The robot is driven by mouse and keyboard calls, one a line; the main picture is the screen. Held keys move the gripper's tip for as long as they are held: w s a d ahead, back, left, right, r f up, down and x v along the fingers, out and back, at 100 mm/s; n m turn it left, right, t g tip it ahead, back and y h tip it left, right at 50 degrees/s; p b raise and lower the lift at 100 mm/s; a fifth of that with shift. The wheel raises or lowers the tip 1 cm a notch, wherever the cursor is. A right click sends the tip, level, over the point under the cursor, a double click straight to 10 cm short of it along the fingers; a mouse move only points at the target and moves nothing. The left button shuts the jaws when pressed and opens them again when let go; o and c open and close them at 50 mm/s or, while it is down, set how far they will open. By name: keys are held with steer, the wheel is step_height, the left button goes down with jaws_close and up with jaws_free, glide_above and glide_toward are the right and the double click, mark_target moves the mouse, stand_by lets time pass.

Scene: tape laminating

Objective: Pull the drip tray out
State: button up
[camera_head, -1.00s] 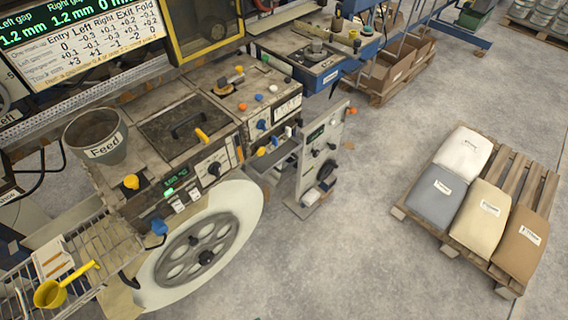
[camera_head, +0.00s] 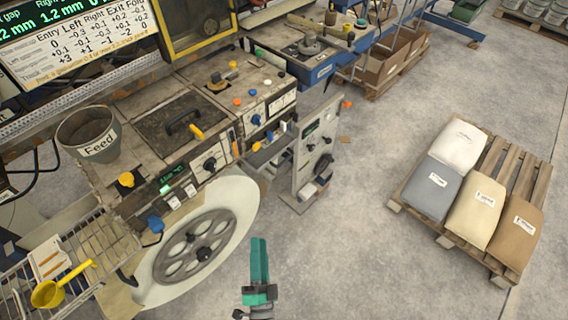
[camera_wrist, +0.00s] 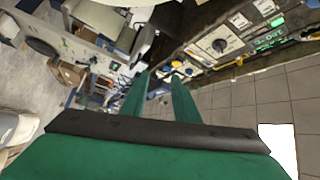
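A grey, flat tray-like part (camera_head: 266,152), which may be the drip tray, sits low at the machine's front, between the worn machine body and an upright grey panel. Its far end is hidden by the machine. My gripper (camera_head: 260,246) has teal fingers and is over the open floor, right of the big wheel and well apart from the tray-like part. In the wrist view my gripper (camera_wrist: 161,82) shows two separated fingers with nothing between them. I cannot pick out the tray clearly in the wrist view.
The upright grey panel (camera_head: 312,150) with knobs stands beside the tray-like part. A large spoked wheel (camera_head: 195,248) with a pale rim is on the left. A pallet (camera_head: 402,206) with several sacks stands right. Floor between is clear.

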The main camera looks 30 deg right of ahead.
steer(key=w+d+m+g+h, duration=0.2)
steer(key=w+d+m, duration=0.3)
steer(key=w, duration=0.3)
steer(key=w+d+m+g+h, duration=0.2)
steer(key=w+d+m+h, duration=0.1)
steer(key=w+d+m, duration=0.3)
steer(key=w+d+m+g+h, duration=0.1)
steer(key=w+d+m+h, duration=0.2)
steer(key=w+d, duration=0.6)
steer(key=shift+w+d+r+m+g, duration=0.1)
steer(key=shift+w+d+m+g, duration=0.1)
steer(key=shift+w+m, duration=0.3)
steer(key=shift+w+d+r+m+g, duration=0.1)
steer(key=shift+w+m+g, duration=0.1)
steer(key=shift+m, duration=0.5)
steer(key=shift+s, duration=0.1)
jaws_close()
